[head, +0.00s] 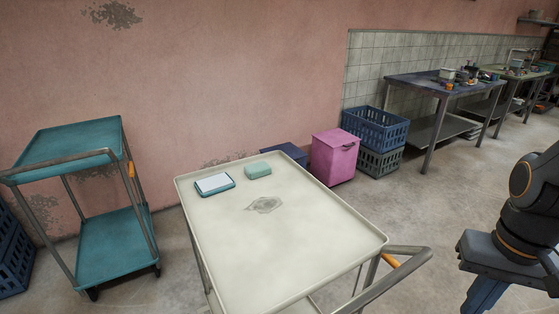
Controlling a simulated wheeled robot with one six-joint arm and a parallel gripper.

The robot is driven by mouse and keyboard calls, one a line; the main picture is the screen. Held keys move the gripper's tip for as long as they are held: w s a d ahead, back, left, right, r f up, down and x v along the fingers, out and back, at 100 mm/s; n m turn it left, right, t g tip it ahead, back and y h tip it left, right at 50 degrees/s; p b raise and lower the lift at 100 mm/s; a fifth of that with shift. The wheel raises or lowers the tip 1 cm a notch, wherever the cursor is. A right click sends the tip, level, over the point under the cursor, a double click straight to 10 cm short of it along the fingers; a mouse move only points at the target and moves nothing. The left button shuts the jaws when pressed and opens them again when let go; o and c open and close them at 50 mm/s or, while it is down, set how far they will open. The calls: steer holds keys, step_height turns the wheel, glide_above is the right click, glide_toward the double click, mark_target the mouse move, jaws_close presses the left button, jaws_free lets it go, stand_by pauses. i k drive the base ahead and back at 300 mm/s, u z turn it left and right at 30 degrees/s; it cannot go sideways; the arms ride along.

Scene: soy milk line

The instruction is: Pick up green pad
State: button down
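A small green pad (258,170) with rounded edges lies on the top of a cream-coloured cart (290,250), near its far edge. Just left of it, apart from it, lies a flat teal tray-like item (215,185) with a white top. Part of my arm shows at the right edge of the head view, well away from the pad. My gripper is not in view.
A teal two-shelf cart (80,142) stands at the left. A pink bin (334,157) and blue crates (376,128) stand behind the cream cart. Metal tables (436,86) line the back right wall. The cream cart's near top is bare, and its handle (395,272) sticks out at the near right.

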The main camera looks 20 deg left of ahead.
mark_target(254, 171)
steer(key=k, duration=0.5)
steer(key=u, duration=2.7)
steer(key=k, duration=1.15)
steer(key=z, duration=0.95)
steer(key=i, duration=1)
